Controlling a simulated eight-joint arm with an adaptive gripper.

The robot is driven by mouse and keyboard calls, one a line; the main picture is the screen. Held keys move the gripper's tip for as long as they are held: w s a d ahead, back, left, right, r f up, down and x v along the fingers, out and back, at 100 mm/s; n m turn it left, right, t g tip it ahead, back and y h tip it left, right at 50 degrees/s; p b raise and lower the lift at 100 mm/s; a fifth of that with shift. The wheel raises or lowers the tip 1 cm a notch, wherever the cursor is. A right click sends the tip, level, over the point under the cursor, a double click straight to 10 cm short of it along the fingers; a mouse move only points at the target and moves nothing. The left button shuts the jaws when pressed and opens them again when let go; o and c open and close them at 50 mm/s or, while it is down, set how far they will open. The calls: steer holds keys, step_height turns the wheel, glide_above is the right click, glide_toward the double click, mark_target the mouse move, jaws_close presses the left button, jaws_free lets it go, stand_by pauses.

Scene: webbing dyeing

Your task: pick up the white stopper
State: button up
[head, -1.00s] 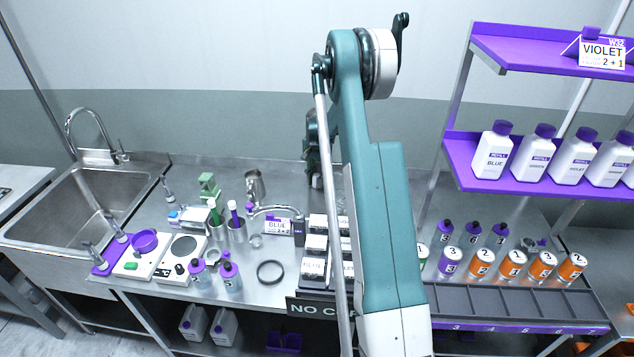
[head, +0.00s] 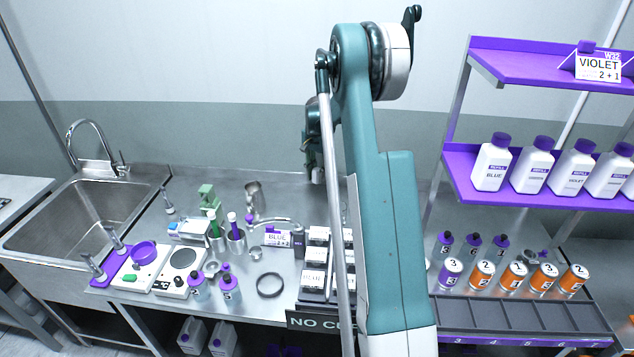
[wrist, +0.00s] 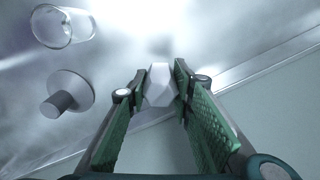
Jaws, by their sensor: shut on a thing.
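In the wrist view, my gripper (wrist: 158,88) is shut on the white stopper (wrist: 159,84), a small faceted white piece between the two green-padded fingers. The surface beneath it is blurred, and I cannot tell how high the stopper is held. In the head view, my arm hides most of the gripper and the stopper cannot be made out.
In the wrist view, a clear glass (wrist: 64,26) and a grey disc with a knob (wrist: 68,93) are at the left. In the head view, a black ring (head: 270,285), cups with tools (head: 235,242) and a boxed rack (head: 316,262) crowd the steel bench. Purple shelves (head: 505,185) stand right.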

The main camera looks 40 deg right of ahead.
steer(key=shift+r, duration=0.4)
steer(key=shift+s+d, duration=0.1)
stand_by(0.3)
